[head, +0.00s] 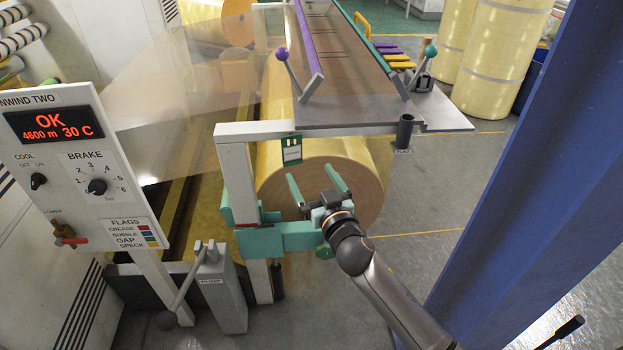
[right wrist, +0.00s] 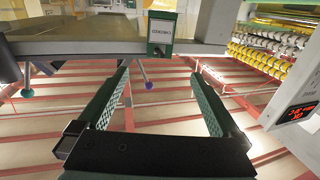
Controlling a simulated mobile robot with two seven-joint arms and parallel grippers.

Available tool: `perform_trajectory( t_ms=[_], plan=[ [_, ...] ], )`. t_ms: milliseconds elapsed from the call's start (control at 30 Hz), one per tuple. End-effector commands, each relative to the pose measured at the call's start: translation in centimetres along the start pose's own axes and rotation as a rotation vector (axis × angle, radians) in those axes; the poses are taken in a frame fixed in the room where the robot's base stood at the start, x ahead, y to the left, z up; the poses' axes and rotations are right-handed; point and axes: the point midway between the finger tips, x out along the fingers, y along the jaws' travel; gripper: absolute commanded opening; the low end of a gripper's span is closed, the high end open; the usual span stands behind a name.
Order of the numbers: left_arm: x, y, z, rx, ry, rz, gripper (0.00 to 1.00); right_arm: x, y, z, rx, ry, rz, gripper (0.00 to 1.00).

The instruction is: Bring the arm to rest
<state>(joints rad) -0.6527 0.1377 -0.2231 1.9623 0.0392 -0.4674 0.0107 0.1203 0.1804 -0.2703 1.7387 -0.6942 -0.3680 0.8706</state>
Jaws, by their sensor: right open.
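My right gripper (head: 318,184) is open and empty in the head view. Its two teal fingers stand apart in front of the end face of a large yellow roll (head: 335,150). In the right wrist view both fingers of the right gripper (right wrist: 155,90) are spread with nothing between them. A small green-framed tag (head: 291,150) hangs from the grey frame just above and left of the fingers; it also shows in the right wrist view (right wrist: 161,32). My left gripper is not in view.
A control panel (head: 75,155) reading OK, 4600 m, 30 C stands at left. A grey pump (head: 220,290) with a lever is at lower left. A grey-edged table (head: 385,118) with two ball-topped levers is above. A blue column (head: 540,150) stands at right. Grey floor (head: 425,255) is clear between.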

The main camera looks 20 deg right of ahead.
Motion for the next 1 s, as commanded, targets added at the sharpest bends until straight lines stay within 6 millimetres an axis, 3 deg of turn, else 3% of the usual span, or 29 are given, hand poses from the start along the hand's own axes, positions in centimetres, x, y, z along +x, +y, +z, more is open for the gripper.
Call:
perform_trajectory(
  t_ms=[267,367,433,567,700,900,1000],
  plan=[
    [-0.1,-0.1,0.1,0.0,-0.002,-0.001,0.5,-0.1,0.1,0.1,0.001,-0.006,-0.001,1.0],
    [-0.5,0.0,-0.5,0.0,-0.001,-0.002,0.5,-1.2,0.0,1.5,-0.001,-0.05,-0.006,1.0],
    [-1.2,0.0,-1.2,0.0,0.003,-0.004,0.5,-3.0,-0.2,3.4,-0.004,-0.115,-0.015,1.0],
    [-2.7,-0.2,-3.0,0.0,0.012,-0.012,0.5,-8.8,-0.9,8.3,-0.013,-0.291,-0.049,1.0],
    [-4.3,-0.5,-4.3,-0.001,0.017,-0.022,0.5,-16.6,-1.7,12.8,-0.02,-0.483,-0.099,1.0],
    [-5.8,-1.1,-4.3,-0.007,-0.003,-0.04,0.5,-25.9,-2.8,15.8,-0.018,-0.673,-0.167,1.0],
    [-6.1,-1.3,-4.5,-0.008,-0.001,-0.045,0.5,-28.5,-3.1,16.3,-0.017,-0.72,-0.188,1.0]
  ],
)
